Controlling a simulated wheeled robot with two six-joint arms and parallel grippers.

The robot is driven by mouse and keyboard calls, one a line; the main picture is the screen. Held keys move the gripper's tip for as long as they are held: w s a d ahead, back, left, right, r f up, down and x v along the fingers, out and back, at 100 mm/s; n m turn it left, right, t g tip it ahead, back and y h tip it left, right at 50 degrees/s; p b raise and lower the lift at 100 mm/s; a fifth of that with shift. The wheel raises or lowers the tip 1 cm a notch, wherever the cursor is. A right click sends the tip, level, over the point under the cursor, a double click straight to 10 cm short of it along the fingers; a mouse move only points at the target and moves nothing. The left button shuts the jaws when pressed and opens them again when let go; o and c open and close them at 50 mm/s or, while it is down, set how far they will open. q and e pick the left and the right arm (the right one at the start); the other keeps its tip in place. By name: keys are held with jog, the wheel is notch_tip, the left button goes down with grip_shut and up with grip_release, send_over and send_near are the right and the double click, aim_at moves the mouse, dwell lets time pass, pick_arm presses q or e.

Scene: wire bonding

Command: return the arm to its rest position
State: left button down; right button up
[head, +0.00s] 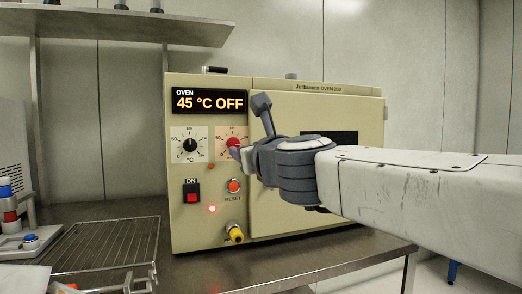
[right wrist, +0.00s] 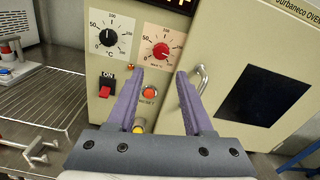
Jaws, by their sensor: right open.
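My right arm comes in from the right in the head view, across the front of the beige oven (head: 290,95). My right gripper (head: 236,153) is in front of the control panel, close to the red dial, and partly hidden by its own wrist. In the right wrist view the two purple fingers of the right gripper (right wrist: 160,76) are apart with nothing between them. The red dial (right wrist: 161,51) and the red reset button (right wrist: 149,93) show beyond the fingertips. My left gripper is in neither view.
The oven display (head: 209,102) reads 45 °C OFF, and a red lamp (head: 211,209) glows. A door handle (right wrist: 202,79) is just right of the fingers. A wire rack (head: 105,248) lies on the steel table (head: 290,264). A shelf (head: 130,27) hangs at upper left.

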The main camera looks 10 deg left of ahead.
jog(key=w+d+f+n+g+h, duration=0.1)
jog(key=d+f+n, duration=0.4)
jog(key=f, duration=0.3)
jog(key=w+d+f+n+g+h, duration=0.1)
jog(key=d+f+n, duration=0.3)
jog(key=f, duration=0.5)
jog(key=w+d+f+n+g+h, duration=0.1)
jog(key=d+f+n+g+h, duration=0.1)
jog(key=d+f+n, duration=0.3)
jog(key=shift+w+d+f+n+g+h, duration=0.15)
jog(key=shift+d+f, duration=0.15)
jog(key=shift+f, duration=0.4)
jog(key=shift+w+d+f+n+g+h, duration=0.1)
jog(key=shift+d+f+h, duration=0.15)
jog(key=shift+f, duration=0.45)
jog(key=shift+w+d+f+n+g+h, duration=0.15)
jog(key=shift+d+f, duration=0.2)
jog(key=shift+f, duration=0.35)
jog(key=s+d+f+n+g+h, duration=0.5)
jog(key=s+d+f+n+g, duration=0.3)
jog(key=s+d+f+n, duration=0.85)
jog(key=s+a+r+n+g+y, duration=0.1)
jog(key=s+a+r+n+g, duration=0.15)
jog(key=s+a, duration=1.05)
notch_tip(320, 180, up, 34)
jog(key=s+d+p, duration=0.2)
jog(key=p, duration=3.2)
jog(key=shift+f+n+p, duration=0.15)
jog(key=shift+n+p, duration=0.15)
